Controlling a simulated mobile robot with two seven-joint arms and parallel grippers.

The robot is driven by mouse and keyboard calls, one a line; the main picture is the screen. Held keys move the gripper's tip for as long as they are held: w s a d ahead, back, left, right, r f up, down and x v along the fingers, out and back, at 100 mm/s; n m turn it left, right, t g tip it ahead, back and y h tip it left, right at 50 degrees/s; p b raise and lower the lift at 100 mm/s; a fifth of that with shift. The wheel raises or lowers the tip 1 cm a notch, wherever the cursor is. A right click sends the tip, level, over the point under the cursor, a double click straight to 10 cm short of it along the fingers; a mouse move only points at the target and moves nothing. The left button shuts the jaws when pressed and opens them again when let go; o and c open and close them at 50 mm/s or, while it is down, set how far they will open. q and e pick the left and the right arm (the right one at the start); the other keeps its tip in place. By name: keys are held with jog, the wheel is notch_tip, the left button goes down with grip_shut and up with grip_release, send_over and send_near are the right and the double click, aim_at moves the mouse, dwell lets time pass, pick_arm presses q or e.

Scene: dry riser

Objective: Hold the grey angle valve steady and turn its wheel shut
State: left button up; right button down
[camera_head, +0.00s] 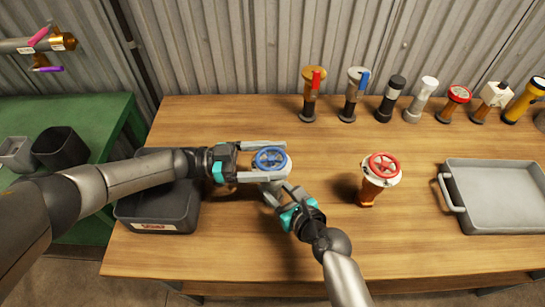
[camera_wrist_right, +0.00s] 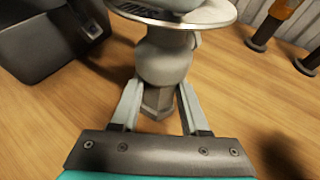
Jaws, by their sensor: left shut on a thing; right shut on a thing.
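The grey angle valve (camera_wrist_right: 165,60) stands upright on the wooden table, with a blue wheel (camera_head: 271,158) on top and a pale round flange under it. My left gripper (camera_head: 284,160) reaches in from the left and is shut on the blue wheel, one finger on each side of it. My right gripper (camera_head: 280,191) comes from the front and is shut on the valve's lower body. In the right wrist view its two fingers (camera_wrist_right: 160,100) flank the narrow grey stem just above the table. The wheel itself is cut off at the top of that view.
An orange valve with a red wheel (camera_head: 384,165) stands to the right. A grey tray (camera_head: 500,190) lies at the far right. A dark bin (camera_head: 160,212) is under my left arm. Several valves and nozzles, including a blue-levered one (camera_head: 355,92), line the back edge.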

aim_at(273, 157)
pick_arm(q)
jog(key=shift+w+r+m+g, duration=0.15)
jog(key=shift+m+g, duration=0.85)
jog(key=shift+g, duration=0.6)
jog(key=o, duration=1)
jog(key=shift+o, duration=0.7)
jog(key=shift+r, duration=4.95)
